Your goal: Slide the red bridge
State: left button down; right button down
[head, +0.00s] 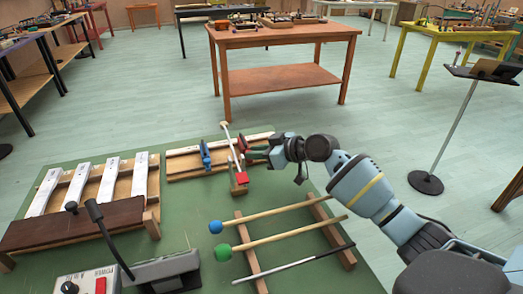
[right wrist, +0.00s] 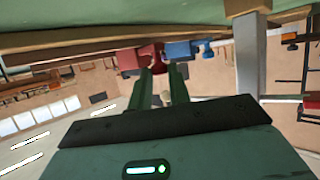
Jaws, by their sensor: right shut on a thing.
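The red bridge (head: 243,143) stands at the right part of a small wooden board (head: 183,168) on the green table. My right gripper (head: 249,151) reaches in from the right and is shut on the red bridge. In the right wrist view, a dark red part of the bridge (right wrist: 152,57) shows at the fingertips. A blue bridge (head: 205,153) stands further left on the same board, apart from the gripper. It also shows in the right wrist view (right wrist: 182,50). My left gripper is not in view.
A white stick with a red block (head: 242,173) lies close by my gripper, over a small wooden stand (head: 238,186). Blue-headed (head: 216,227) and green-headed (head: 223,252) mallets rest on a rack in front.

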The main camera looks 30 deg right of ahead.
jog(key=shift+w+a+r, duration=0.1)
jog(key=shift+w+a, duration=0.05)
jog(key=shift+a, duration=0.5)
jog(key=c, duration=1.3)
grip_release()
jog(key=shift+a, duration=0.15)
jog(key=shift+s+d, duration=0.35)
jog(key=shift+d, duration=0.05)
jog(key=v, duration=0.7)
jog(key=shift+a+r, duration=0.1)
jog(key=shift+w, duration=0.1)
